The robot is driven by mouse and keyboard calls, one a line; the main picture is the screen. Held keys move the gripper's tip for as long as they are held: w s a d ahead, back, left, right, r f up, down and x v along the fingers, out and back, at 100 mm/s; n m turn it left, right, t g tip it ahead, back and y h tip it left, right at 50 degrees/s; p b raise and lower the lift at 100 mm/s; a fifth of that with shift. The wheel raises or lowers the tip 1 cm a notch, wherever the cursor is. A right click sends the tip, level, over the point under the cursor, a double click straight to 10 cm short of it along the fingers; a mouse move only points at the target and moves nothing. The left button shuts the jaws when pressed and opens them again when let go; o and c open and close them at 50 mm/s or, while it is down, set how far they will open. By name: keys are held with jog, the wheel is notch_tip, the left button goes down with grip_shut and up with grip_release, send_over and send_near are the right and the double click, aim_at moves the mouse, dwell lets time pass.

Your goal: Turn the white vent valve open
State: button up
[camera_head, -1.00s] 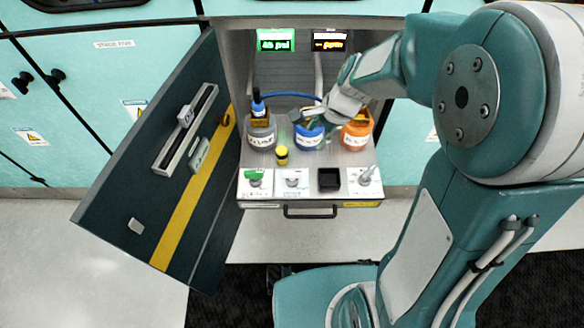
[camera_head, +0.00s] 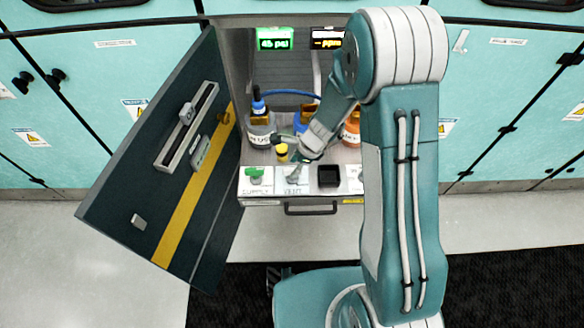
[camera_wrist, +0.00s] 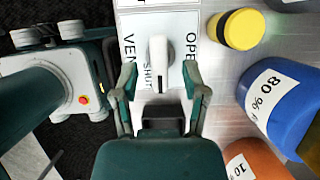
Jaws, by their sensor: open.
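The white vent valve (camera_wrist: 158,62) shows in the wrist view as a white handle on a white label plate printed VENT, OPEN and SHUT. My gripper (camera_wrist: 160,76) is open, with one finger on each side of the handle's lower end in the picture. No contact shows, and I cannot tell the height gap. In the head view my gripper (camera_head: 297,164) is just above the vent plate (camera_head: 291,189) and partly hides the valve.
A green supply valve (camera_head: 255,173) is left of the vent plate, and a black square holder (camera_head: 329,177) is right. Behind stand a grey bottle (camera_head: 261,130), a blue bottle (camera_wrist: 275,98), an orange bottle (camera_head: 351,129) and a yellow-capped vial (camera_head: 282,151). An open cabinet door (camera_head: 165,215) stands at left.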

jog(key=shift+x, duration=1.1)
grip_shut()
jog(key=shift+n, duration=0.4)
jog(key=n+g, duration=0.1)
jog(key=n, duration=0.3)
jog(key=shift+g, duration=0.4)
jog(key=n, duration=0.2)
jog(key=n+g+h, duration=0.1)
jog(key=n, duration=0.1)
jog(key=shift+n+g, duration=0.3)
jog(key=n, duration=0.2)
jog(key=n+g+h, duration=0.1)
jog(key=n, duration=0.1)
jog(key=shift+h, duration=0.3)
jog(key=shift+n+h, duration=0.8)
jog(key=shift+n, duration=1.4)
